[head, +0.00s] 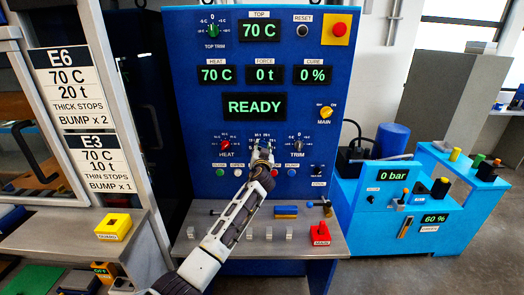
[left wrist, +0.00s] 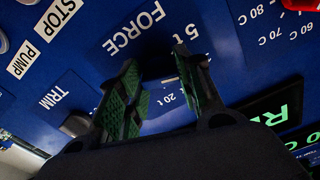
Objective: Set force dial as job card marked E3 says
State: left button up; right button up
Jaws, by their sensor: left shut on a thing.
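The job card marked E3 (head: 99,160) hangs at the left and reads 70 C, 10 t, thin stops, bump x 1. My left gripper (head: 262,150) is at the blue panel, between the heat dial (head: 226,145) and the trim dial (head: 298,145). It covers the force dial in the head view. In the left wrist view, the green-padded fingers (left wrist: 160,88) are shut around the dark force dial, mostly hidden between them. The FORCE label, a 5 t mark and a 20 t mark show around it; its pointer cannot be made out. My right gripper is out of view.
The force display (head: 265,75) reads 0 t, and the large display (head: 254,106) reads READY. A card marked E6 (head: 70,87) hangs above E3. Small buttons sit below the dials. A ledge (head: 300,245) with small parts and a red block (head: 320,233) lies below.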

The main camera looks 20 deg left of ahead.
pick_arm(q)
jog(key=shift+m, duration=0.6)
jog(key=o, duration=1)
jog(key=shift+v, duration=6.05)
